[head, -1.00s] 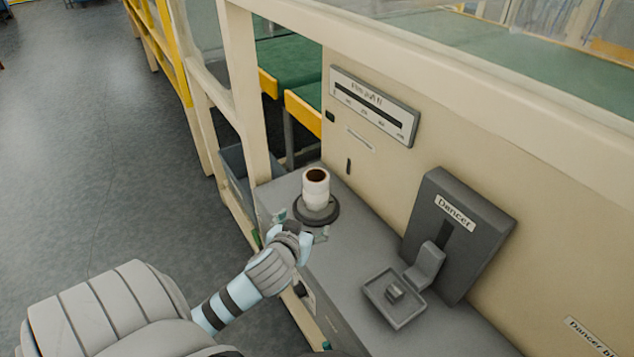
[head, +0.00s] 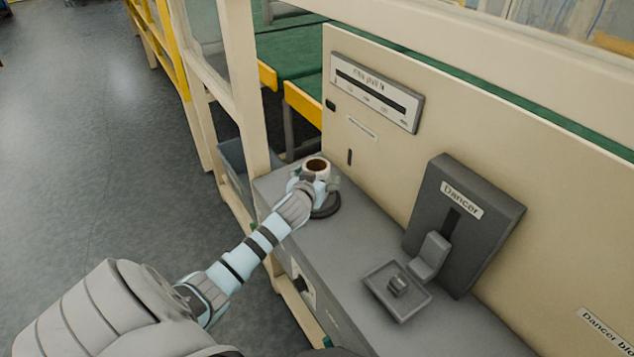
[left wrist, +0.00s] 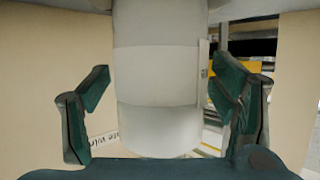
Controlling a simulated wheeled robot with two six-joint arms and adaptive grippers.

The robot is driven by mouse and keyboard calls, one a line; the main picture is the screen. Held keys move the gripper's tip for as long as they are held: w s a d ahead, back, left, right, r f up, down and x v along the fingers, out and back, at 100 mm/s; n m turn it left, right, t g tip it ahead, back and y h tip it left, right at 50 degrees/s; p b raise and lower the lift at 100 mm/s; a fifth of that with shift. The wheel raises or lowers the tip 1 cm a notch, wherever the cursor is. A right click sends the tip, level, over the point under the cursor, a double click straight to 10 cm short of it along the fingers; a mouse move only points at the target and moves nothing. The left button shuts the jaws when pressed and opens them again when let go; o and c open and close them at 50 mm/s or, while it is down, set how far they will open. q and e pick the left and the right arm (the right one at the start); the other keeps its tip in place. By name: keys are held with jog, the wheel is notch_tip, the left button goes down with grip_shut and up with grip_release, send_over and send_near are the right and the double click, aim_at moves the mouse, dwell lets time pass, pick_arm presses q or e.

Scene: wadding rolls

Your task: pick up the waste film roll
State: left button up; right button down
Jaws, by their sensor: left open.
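The film roll (head: 316,165) is a white cylinder with a brown hollow core. It stands upright on a dark round base (head: 327,208) on the grey machine top. My left gripper (head: 314,182) is at the roll, with its fingers on either side and hiding much of its body. In the left wrist view the white roll (left wrist: 157,75) fills the middle between the two green fingers of my left gripper (left wrist: 158,85). The fingers are open, with a gap visible on both sides of the roll. My right gripper is not in view.
A grey "Dancer" unit (head: 462,225) with a square tray (head: 375,284) stands on the machine top (head: 352,250) to the right. A beige panel (head: 385,160) rises behind the roll. A beige post (head: 243,85) and a grey bin (head: 233,165) are to the left.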

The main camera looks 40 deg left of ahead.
pick_arm(q)
jog(key=shift+s+r, duration=0.1)
jog(key=c, duration=1.4)
